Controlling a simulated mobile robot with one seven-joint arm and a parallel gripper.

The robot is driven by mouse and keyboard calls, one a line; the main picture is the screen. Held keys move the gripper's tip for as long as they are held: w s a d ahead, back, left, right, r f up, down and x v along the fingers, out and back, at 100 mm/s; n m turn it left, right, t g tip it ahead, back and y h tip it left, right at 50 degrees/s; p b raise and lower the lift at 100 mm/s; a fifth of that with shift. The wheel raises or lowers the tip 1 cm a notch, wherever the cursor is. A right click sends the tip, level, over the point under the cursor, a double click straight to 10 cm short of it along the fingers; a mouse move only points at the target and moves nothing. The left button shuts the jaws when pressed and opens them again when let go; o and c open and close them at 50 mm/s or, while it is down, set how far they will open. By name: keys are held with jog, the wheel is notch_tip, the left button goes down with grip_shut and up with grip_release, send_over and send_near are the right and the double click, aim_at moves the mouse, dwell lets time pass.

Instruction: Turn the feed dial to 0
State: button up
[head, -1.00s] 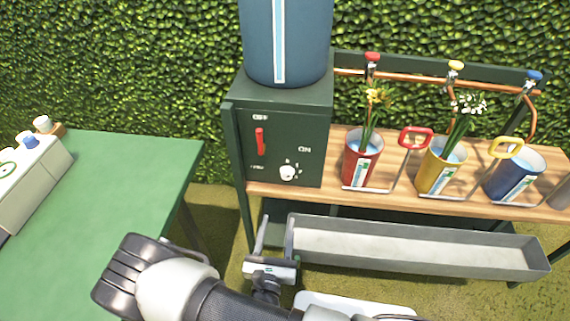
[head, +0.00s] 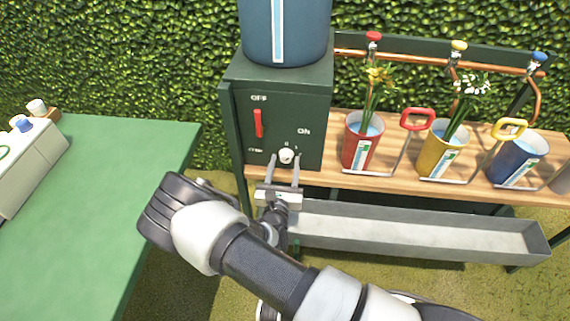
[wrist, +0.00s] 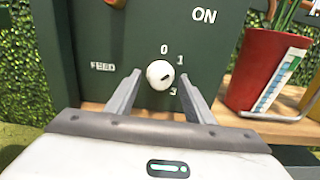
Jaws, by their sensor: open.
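The feed dial (head: 286,156) is a small round white knob low on the front of the dark green box (head: 308,100). It also shows in the wrist view (wrist: 160,75), with 0 above it, 1 at its upper right and 3 at its lower right. A short dark mark sits on the right part of its face; its exact number is hard to read. My gripper (head: 285,160) is open, with one finger left and one right of the dial. In the wrist view the fingers (wrist: 160,80) flank the dial with gaps on both sides; whether they reach its depth is unclear.
A red OFF/ON lever (head: 258,123) is above the dial. A red flower pot (head: 362,155) stands to the right on the wooden shelf (head: 395,171). A grey trough (head: 420,237) runs below. A green table (head: 120,200) is at the left.

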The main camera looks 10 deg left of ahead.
jog(key=shift+w, duration=0.45)
jog(key=c, duration=0.8)
jog(key=shift+c, duration=0.2)
jog(key=shift+n, duration=0.3)
jog(key=n+p, duration=0.1)
jog(key=n, duration=0.3)
jog(key=shift+p, duration=0.4)
jog(key=n, duration=0.4)
jog(key=shift+s+d+p, duration=0.1)
jog(key=shift+p, duration=0.3)
jog(key=shift+n, duration=0.4)
